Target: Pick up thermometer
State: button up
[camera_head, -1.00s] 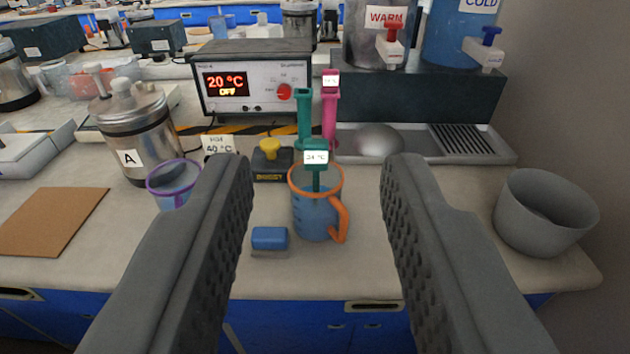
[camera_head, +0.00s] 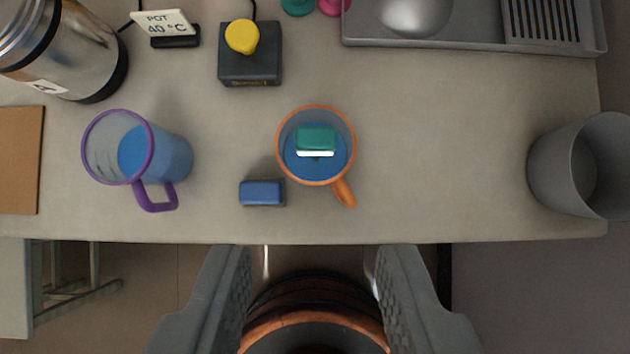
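A thermometer with a teal head (camera_head: 316,138) stands in an orange-rimmed jug (camera_head: 344,190) of blue liquid. From above I see mostly its head and a white strip at the head's lower edge. Its stem is largely hidden under the head. My gripper (camera_head: 315,265) is open and empty, below the jug in the picture and apart from it. The fingers show beyond the counter's front edge, pointing toward the counter.
A blue block (camera_head: 262,193) lies left of the jug, and a purple-rimmed jug (camera_head: 160,160) farther left. A yellow-button box (camera_head: 250,62) and metal pot (camera_head: 70,45) stand behind. A grey bin (camera_head: 570,170) is at right. Counter between jug and bin is clear.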

aim_at(316, 145)
jog(key=w+f+g, duration=0.1)
jog(key=w+g, duration=0.5)
jog(key=w, duration=0.2)
notch_tip(316, 145, down, 18)
jog(key=shift+r, duration=0.15)
grip_shut()
dwell(0.6)
jog(key=shift+r, duration=0.15)
